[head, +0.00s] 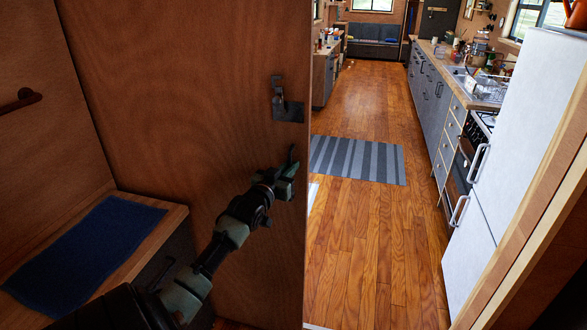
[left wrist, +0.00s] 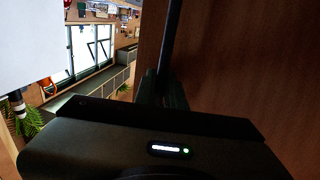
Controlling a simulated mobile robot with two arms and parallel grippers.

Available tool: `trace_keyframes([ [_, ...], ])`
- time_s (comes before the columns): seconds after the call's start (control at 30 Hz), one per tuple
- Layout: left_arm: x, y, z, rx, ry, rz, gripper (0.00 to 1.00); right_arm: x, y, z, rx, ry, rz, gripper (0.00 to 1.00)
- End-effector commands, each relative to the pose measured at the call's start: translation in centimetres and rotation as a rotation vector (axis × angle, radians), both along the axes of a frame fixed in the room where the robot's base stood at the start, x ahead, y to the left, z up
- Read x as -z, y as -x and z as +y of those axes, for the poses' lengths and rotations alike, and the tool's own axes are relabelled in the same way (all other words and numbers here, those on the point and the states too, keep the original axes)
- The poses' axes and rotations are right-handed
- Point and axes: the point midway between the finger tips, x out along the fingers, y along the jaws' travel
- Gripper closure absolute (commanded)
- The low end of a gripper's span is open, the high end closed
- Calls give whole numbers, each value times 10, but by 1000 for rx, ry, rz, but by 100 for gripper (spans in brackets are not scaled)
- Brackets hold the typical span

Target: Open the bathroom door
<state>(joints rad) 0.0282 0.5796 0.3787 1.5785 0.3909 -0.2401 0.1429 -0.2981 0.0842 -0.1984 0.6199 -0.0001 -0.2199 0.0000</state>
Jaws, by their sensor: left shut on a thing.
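The bathroom door (head: 190,100) is a brown wooden panel in the head view, with its free edge beside an open gap to the kitchen. A dark metal latch (head: 288,108) sits near that edge. My left gripper (head: 291,166) is at the door's edge below the latch, shut on a slim dark door handle (head: 291,153). In the left wrist view the dark handle bar (left wrist: 171,38) runs up from between the fingers (left wrist: 162,90), beside the door's wood (left wrist: 240,60). The fingertips' exact contact is partly hidden. My right gripper is not in view.
Past the door, wooden floor (head: 350,240) lies clear, with a striped grey rug (head: 357,160). A white fridge (head: 520,150) and counters line the right side. A wooden door frame (head: 535,220) stands at right. A low cabinet with a blue mat (head: 80,245) is at left.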

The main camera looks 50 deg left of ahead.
Motion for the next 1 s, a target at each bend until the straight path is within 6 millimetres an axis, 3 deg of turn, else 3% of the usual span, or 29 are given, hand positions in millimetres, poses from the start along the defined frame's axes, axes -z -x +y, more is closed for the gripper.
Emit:
trace_keyframes([
  [0.17,-1,0,0,0,0,-2,100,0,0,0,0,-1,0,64],
  [0.2,-1,0,0,0,0,-2,78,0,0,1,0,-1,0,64],
  [0.23,-1,0,0,0,0,-2,70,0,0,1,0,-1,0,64],
  [0.27,-1,0,0,0,0,-2,68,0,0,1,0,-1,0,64],
  [0.67,1,6,-4,2,0,0,68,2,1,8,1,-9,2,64],
  [1.0,3,55,-21,1,0,0,68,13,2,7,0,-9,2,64],
])
